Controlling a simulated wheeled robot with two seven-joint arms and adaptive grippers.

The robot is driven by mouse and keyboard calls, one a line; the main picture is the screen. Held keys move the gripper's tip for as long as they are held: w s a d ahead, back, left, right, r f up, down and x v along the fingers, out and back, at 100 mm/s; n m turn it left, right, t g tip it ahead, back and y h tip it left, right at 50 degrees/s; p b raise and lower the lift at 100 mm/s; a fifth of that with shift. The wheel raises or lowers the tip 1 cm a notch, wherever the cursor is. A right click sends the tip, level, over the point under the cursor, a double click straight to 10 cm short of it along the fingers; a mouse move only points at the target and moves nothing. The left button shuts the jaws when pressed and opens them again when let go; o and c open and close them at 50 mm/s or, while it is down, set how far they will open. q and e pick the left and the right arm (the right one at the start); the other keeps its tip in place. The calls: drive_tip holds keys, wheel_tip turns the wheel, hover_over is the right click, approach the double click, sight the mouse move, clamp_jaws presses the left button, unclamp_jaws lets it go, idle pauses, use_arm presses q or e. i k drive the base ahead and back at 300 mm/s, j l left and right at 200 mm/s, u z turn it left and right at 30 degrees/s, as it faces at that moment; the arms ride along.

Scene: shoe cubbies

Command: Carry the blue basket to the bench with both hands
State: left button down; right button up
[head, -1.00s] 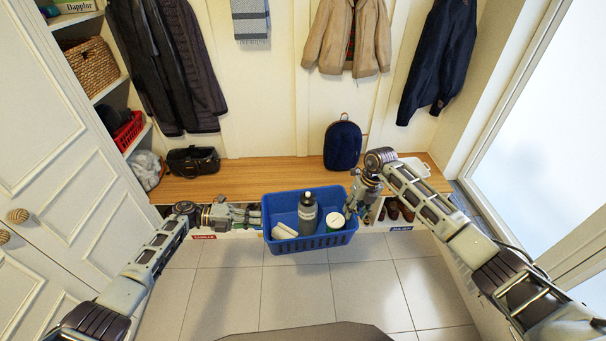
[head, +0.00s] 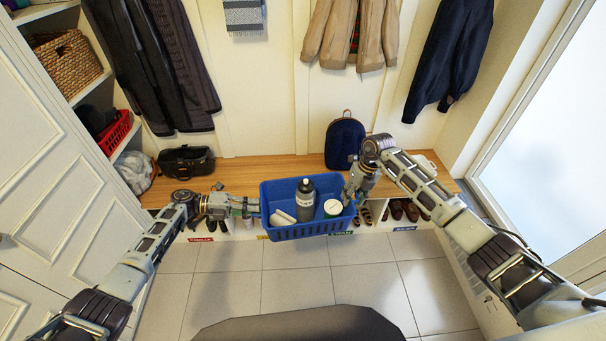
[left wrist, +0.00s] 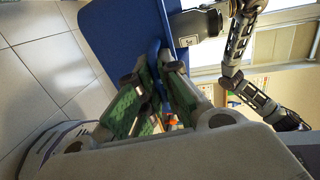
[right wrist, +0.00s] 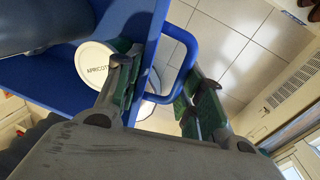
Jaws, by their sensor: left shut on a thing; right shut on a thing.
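The blue basket (head: 309,229) is held up between my two grippers, just in front of the bench's front edge in the head view. It looks about level. In it are a grey bottle (head: 305,200), a round tin with a white lid (head: 333,208) and a pale item (head: 282,217). My left gripper (head: 256,207) is shut on the basket's left side; in the left wrist view its green-padded fingers (left wrist: 158,82) close on the blue rim. My right gripper (head: 349,199) is shut on the right side, its fingers around the blue handle (right wrist: 181,62). The wooden bench (head: 250,172) spans the back.
On the bench a black bag (head: 187,161) lies at the left and a navy backpack (head: 345,142) stands right of the middle. A white thing (head: 425,165) is at the right end. Bare bench top lies between the bags. Shoes (head: 405,211) sit in cubbies below.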

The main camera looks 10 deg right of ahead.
sight(275, 177)
drive_tip(key=i, duration=1.9)
drive_tip(key=u, duration=0.35)
